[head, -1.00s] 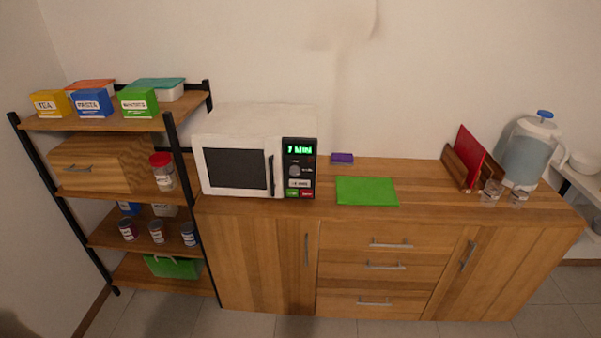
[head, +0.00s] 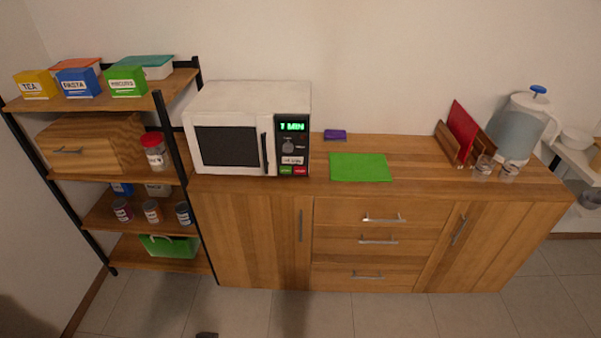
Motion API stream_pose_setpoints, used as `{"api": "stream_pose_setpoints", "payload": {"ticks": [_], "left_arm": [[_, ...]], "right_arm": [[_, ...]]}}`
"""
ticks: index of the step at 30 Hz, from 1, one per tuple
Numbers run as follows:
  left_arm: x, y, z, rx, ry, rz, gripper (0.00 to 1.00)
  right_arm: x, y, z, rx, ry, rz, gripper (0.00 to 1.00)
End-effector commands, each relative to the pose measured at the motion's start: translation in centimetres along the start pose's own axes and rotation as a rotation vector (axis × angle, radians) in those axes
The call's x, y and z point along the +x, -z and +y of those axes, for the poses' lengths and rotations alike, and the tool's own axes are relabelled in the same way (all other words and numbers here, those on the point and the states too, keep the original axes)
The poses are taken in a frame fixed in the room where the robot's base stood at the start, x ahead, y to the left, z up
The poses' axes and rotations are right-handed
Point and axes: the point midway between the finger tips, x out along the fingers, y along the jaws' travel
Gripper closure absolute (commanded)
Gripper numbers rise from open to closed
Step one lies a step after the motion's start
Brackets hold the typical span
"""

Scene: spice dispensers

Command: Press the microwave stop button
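The white microwave (head: 247,98) stands on the left end of the wooden cabinet, its door shut. Its black control panel (head: 292,146) is on the right of its front, with a lit green display (head: 292,126) reading "1 MIN". At the bottom of the panel are a green button (head: 285,170) and a red button (head: 300,170). Their labels are too small to read, so I cannot tell from the text which is stop. Neither gripper can be made out. A small dark piece shows at the bottom edge, left of centre; I cannot tell what it is.
A shelf rack (head: 160,100) with boxes, jars and tins stands close left of the microwave. A green mat (head: 360,167) and a purple block (head: 335,135) lie to its right. A water jug (head: 515,128) stands farther right. The floor in front is clear.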

Motion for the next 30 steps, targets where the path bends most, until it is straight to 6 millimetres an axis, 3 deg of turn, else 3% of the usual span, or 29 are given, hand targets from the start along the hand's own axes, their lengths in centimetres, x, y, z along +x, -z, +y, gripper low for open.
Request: {"api": "stream_pose_setpoints", "payload": {"ticks": [1,6,30], "left_arm": [[0.00,0.00,0.00,0.000,0.000,0.000,0.72],[0.00,0.00,0.00,0.000,0.000,0.000,1.00],[0.00,0.00,0.00,0.000,0.000,0.000,1.00]], "right_arm": [[0.00,0.00,0.00,0.000,0.000,0.000,0.50],[0.00,0.00,0.00,0.000,0.000,0.000,0.50],[0.00,0.00,0.00,0.000,0.000,0.000,0.50]]}}
